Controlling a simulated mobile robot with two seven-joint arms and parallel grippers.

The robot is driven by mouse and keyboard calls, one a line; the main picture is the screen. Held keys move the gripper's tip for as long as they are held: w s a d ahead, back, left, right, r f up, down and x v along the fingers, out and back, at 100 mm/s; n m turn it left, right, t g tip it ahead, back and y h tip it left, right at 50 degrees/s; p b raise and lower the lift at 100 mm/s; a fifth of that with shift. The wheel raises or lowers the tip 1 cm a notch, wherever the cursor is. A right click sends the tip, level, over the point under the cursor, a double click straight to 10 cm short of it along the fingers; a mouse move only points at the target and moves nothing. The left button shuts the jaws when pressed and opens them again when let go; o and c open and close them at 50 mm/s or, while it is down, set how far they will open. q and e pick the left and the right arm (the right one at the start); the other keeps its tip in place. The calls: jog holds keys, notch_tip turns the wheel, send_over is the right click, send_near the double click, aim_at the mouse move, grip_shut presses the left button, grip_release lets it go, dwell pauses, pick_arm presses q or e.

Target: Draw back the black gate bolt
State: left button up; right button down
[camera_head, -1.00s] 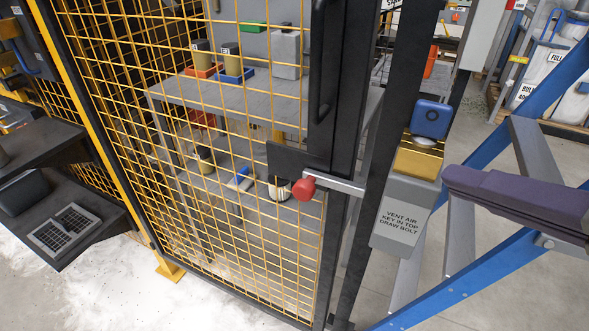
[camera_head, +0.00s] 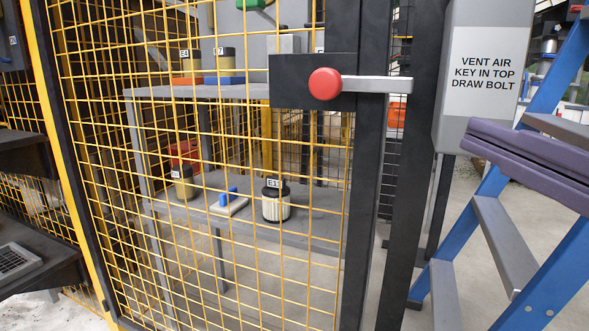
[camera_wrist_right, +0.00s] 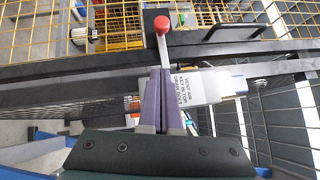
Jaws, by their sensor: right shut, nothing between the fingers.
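The gate bolt is a grey bar (camera_head: 385,85) with a red round knob (camera_head: 325,84), on a black plate (camera_head: 300,66) at the gate's edge. The bar spans the gap from the gate frame to the dark post on the right. My right gripper (camera_head: 468,135) has purple fingers and is shut and empty, to the right of and below the bar. In the right wrist view the fingers (camera_wrist_right: 160,72) point toward the knob (camera_wrist_right: 162,24), which sits beyond their tips. I cannot tell whether they touch the bar. My left gripper is out of view.
A grey box (camera_head: 486,75) labelled "VENT AIR KEY IN TOP DRAW BOLT" is right of the post. A blue stepladder (camera_head: 550,85) stands at the far right. Behind the yellow mesh gate (camera_head: 160,130) are shelves (camera_head: 300,200) with labelled jars. A dark bench (camera_head: 35,255) is at the left.

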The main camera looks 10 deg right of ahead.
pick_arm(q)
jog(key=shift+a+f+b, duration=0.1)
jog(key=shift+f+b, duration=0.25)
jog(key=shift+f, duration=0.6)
pick_arm(e)
jog(key=shift+f+m, duration=0.3)
jog(key=shift+f, duration=0.25)
jog(key=b, duration=0.1)
send_near(342, 89)
jog(key=w+d, duration=0.2)
jog(key=w, duration=0.1)
jog(key=w+a, duration=0.1)
jog(key=w+a+b, duration=0.1)
jog(key=a, duration=0.1)
jog(key=shift+w+r, duration=0.3)
jog(key=shift+w, duration=0.1)
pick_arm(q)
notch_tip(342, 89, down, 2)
pick_arm(e)
jog(key=shift+d, duration=0.1)
